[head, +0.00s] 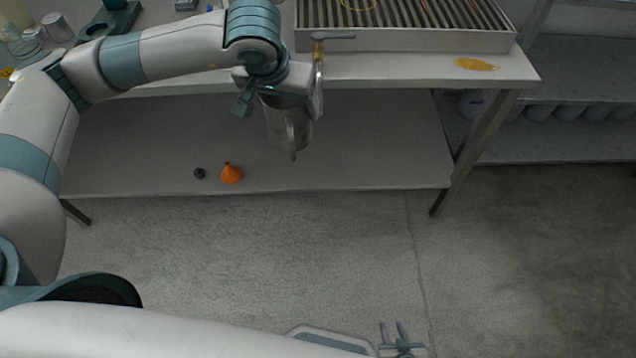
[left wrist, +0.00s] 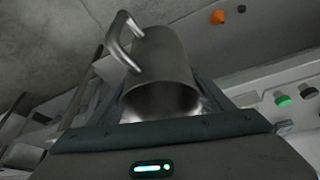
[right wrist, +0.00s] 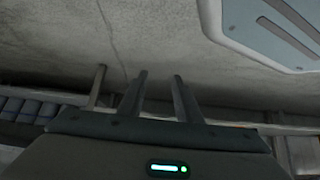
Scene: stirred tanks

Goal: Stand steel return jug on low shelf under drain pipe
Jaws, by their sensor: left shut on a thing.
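The steel return jug (head: 285,122) is a grey metal cup with a side handle. My left gripper (head: 280,97) is shut on it and holds it in front of the worktop's front edge, over the low shelf (head: 370,150) in the picture. In the left wrist view the jug (left wrist: 163,65) sits between the fingers, its open mouth towards the camera and its handle at upper left. A brass-coloured valve with a grey lever (head: 335,37), probably at the drain pipe, is just above; my gripper partly hides the outlet. My right gripper (head: 394,334) is open and empty, low over the floor.
An orange cone-shaped object (head: 231,174) and a small dark piece (head: 199,173) lie on the low shelf, left of the jug. The shelf's right half is clear. A slatted tray (head: 400,42) and a yellow spill (head: 476,64) are on the worktop. A table leg (head: 478,135) stands right.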

